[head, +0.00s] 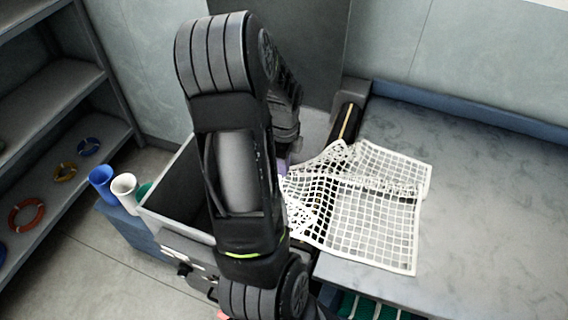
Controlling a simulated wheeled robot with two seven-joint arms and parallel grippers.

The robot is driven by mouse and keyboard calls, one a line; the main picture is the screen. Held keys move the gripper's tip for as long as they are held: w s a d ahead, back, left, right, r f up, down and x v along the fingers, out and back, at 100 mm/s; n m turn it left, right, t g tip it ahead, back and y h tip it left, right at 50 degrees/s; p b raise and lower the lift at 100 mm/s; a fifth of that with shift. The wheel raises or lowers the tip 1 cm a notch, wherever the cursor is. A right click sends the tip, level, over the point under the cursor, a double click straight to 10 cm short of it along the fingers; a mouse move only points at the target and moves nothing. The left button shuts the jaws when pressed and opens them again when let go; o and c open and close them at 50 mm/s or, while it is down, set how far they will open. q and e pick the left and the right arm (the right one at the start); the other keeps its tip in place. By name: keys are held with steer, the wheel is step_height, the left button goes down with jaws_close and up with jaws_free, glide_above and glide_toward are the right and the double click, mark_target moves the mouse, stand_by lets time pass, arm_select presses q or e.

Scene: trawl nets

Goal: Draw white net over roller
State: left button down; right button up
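The white net (365,222) lies rumpled and folded on the grey table, at its left side. Its left part reaches over the table's left edge, where my arm hides some of it. The dark roller (348,122) with a yellow stripe runs along that edge. Only its far end shows clearly; the net and my arm cover the rest. My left arm fills the middle of the view. The end of it, around my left gripper (287,150), shows beyond the forearm near the net's far left corner. Its fingers are mostly hidden. My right gripper is out of view.
A grey open bin (178,190) stands left of the table, partly behind my arm. A blue cup (102,184) and a white cup (125,192) stand beside it. Shelves (60,110) hold coloured rings. The table's right part (490,220) is clear. Green-and-white items sit below its front edge.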

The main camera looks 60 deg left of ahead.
arm_select(q)
step_height(320, 180, down, 2)
steer(key=shift+f+b, duration=0.15)
steer(key=shift+b, duration=0.45)
steer(key=c, duration=0.9)
jaws_free()
steer(key=shift+c, duration=0.2)
steer(key=shift+o, duration=0.5)
steer(key=o, duration=0.6)
steer(key=shift+c, duration=0.2)
